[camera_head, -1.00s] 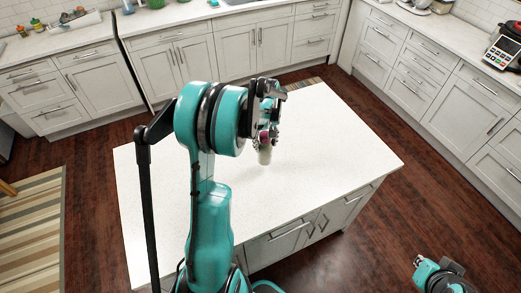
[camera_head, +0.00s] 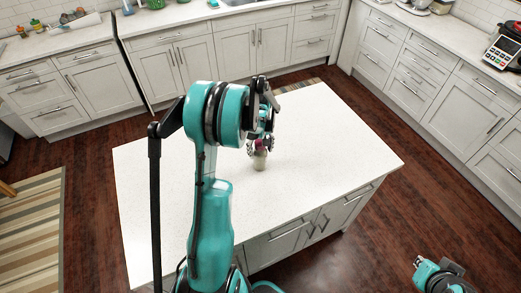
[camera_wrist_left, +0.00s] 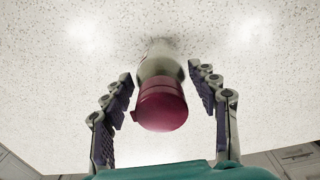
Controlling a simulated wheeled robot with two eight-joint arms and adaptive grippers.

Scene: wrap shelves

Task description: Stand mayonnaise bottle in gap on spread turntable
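The mayonnaise bottle (camera_head: 260,161), pale with a dark pink cap, appears to stand on the white island top below my left gripper (camera_head: 259,146). In the left wrist view the bottle's cap (camera_wrist_left: 162,107) faces the camera, between the two fingers of my left gripper (camera_wrist_left: 162,72). The fingers are spread, with gaps showing on both sides of the bottle. My right gripper (camera_head: 440,274) is at the lower right, off the island; its finger opening cannot be made out. No turntable shows in these views.
The white island top (camera_head: 330,150) is otherwise clear where visible. Dark wood floor surrounds it. Counters (camera_head: 195,12) with cabinets run along the back and right, and a red-and-black appliance (camera_head: 503,47) stands on the right counter.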

